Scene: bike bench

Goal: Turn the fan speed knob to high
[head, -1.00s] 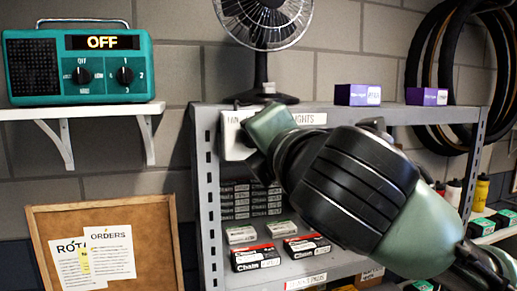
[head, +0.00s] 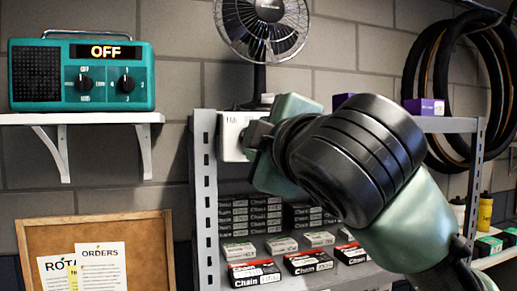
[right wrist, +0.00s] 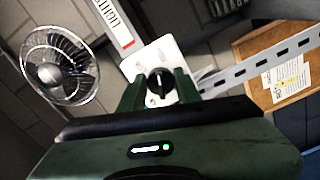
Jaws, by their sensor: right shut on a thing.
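The white fan control box (head: 232,136) is fixed at the top left front of the grey shelf, under the fan (head: 262,30). In the head view my right gripper (head: 252,140) is against the box's right side and hides its knob. In the right wrist view the black knob (right wrist: 160,84) stands on the white plate (right wrist: 139,66), between the two fingers of my right gripper (right wrist: 158,92). The gripper is shut on the knob. The speed marks are mostly hidden, so I cannot tell the setting. My left gripper is not in view.
Chain boxes (head: 254,272) fill the grey shelf (head: 205,200). A cork board (head: 150,245) is at lower left. Tyres (head: 410,80) hang at right.

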